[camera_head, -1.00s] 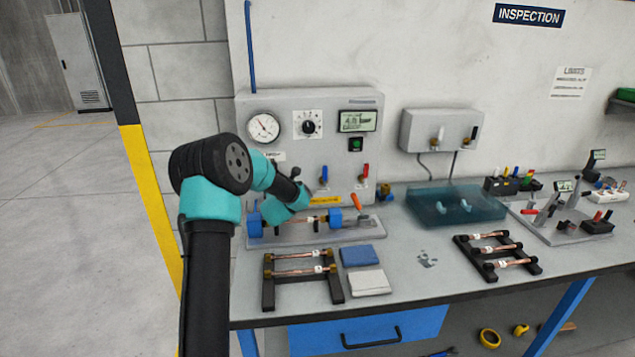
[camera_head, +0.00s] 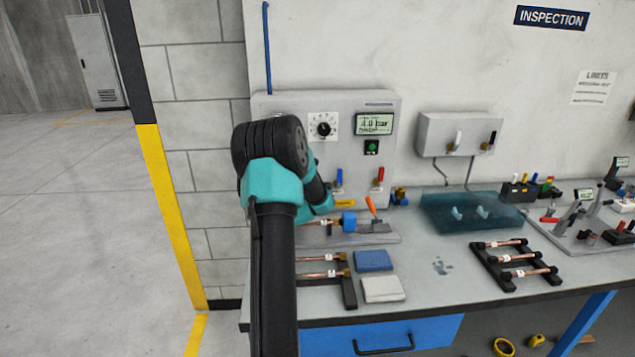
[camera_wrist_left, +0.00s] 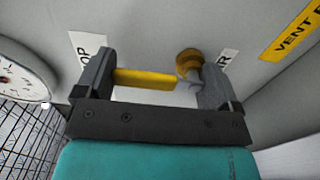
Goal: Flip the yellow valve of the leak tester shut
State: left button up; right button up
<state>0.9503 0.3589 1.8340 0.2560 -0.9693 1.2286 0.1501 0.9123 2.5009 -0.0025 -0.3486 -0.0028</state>
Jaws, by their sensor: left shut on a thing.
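The yellow valve (camera_wrist_left: 145,79) shows in the left wrist view as a yellow lever lying level, with a brass and grey hub at its right end. My left gripper (camera_wrist_left: 157,83) is shut on it: one finger is at the lever's free end, the other beside the hub. In the head view the grey leak tester panel (camera_head: 350,152) stands against the wall. Part of the gauge (camera_wrist_left: 22,82) shows in the left wrist view. My right gripper is not in view.
A blue-handled valve (camera_head: 339,178) and a red-handled valve (camera_head: 380,175) sit on the panel, right of my arm. Below is a fixture with a copper tube, a blue block (camera_head: 348,221) and an orange lever (camera_head: 370,205). A tube rack (camera_head: 348,292) stands in front.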

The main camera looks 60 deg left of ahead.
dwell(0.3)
pick_arm(q)
jog(key=o, duration=1)
jog(key=shift+o, duration=0.2)
jog(key=v, duration=1.7)
jog(key=shift+d, duration=0.25)
jog(key=shift+w, duration=0.1)
